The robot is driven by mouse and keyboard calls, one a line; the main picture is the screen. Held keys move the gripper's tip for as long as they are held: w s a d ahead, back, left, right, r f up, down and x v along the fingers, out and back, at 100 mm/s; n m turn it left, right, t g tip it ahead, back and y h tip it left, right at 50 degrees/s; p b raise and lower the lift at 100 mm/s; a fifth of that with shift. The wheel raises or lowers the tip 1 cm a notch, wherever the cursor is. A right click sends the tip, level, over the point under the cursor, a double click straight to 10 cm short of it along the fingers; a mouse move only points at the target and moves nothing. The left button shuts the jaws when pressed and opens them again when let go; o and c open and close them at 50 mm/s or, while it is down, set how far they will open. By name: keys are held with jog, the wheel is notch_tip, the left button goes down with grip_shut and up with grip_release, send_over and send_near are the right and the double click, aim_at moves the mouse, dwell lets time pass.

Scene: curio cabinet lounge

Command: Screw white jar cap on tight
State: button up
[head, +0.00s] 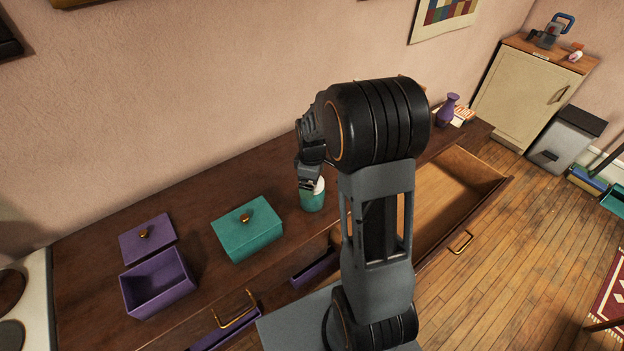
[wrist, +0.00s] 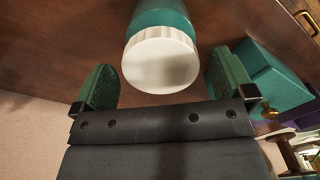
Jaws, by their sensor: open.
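The white jar cap (wrist: 160,62) sits on top of the teal jar (wrist: 162,15) in the wrist view, its ribbed rim facing my gripper. In the head view the teal jar (head: 312,199) stands on the brown cabinet top, with the white cap (head: 318,185) partly hidden by my gripper. My gripper (wrist: 155,85) is open, its two green-padded fingers on either side of the cap, with gaps visible on both sides. In the head view my gripper (head: 308,178) is just above the jar. How tightly the cap sits cannot be told.
A teal lidded box (head: 247,230) stands left of the jar. An open purple box (head: 158,283) and its lid (head: 147,238) lie farther left. A purple vase (head: 448,110) stands at the far right of the cabinet top. A wide drawer (head: 455,195) is pulled open at the right.

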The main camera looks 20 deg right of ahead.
jog(key=n, duration=0.3)
jog(key=shift+n, duration=0.4)
jog(key=n, duration=0.3)
jog(key=shift+n, duration=0.3)
jog(key=shift+c, duration=0.2)
